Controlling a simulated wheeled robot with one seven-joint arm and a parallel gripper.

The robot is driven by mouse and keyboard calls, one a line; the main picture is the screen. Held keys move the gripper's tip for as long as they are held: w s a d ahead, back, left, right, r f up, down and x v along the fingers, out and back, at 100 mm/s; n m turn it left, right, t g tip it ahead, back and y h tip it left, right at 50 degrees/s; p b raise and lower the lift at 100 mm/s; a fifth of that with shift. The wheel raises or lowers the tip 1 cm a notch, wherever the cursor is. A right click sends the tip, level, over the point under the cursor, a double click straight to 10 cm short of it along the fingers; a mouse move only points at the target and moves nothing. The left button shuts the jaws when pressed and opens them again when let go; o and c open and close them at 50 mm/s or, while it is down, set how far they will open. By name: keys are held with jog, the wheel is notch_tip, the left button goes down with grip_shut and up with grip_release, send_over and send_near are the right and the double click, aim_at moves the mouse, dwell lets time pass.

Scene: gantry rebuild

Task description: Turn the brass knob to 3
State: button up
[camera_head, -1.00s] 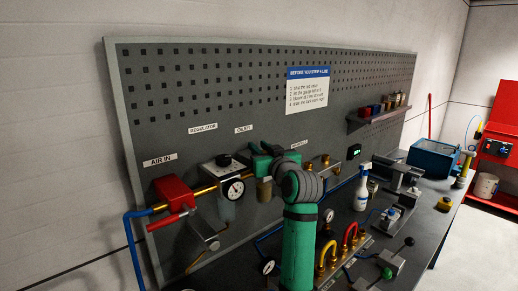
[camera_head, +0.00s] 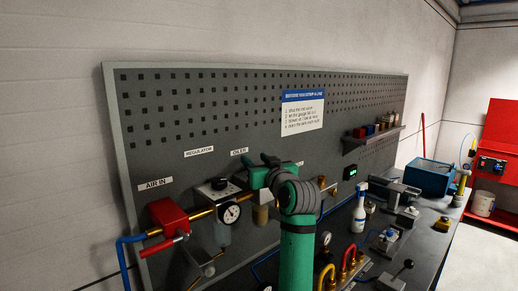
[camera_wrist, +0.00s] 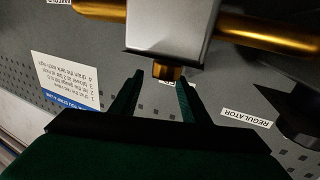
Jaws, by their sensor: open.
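The brass knob (camera_wrist: 167,72) shows in the wrist view as a short stub on a grey block (camera_wrist: 170,30) that sits on the brass pipe. My gripper (camera_wrist: 160,80) is open, with its two dark fingers on either side of the knob in the picture. I cannot tell whether the knob is between the fingertips in depth or touching them. No number or mark on the knob is readable. In the head view my gripper (camera_head: 264,170) is near the OILER label (camera_head: 239,152); my arm hides the knob there.
The REGULATOR label (camera_wrist: 246,118) is right in the wrist view. In the head view, a round gauge (camera_head: 230,213) and the red AIR IN valve (camera_head: 168,215) are left of my arm. A spray bottle (camera_head: 360,208) and several brass and red fittings stand on the bench to the right.

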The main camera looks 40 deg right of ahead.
jog(key=s+a+r, duration=0.7)
jog(key=s+r, duration=0.3)
jog(key=s, duration=0.2)
jog(key=shift+a, duration=0.2)
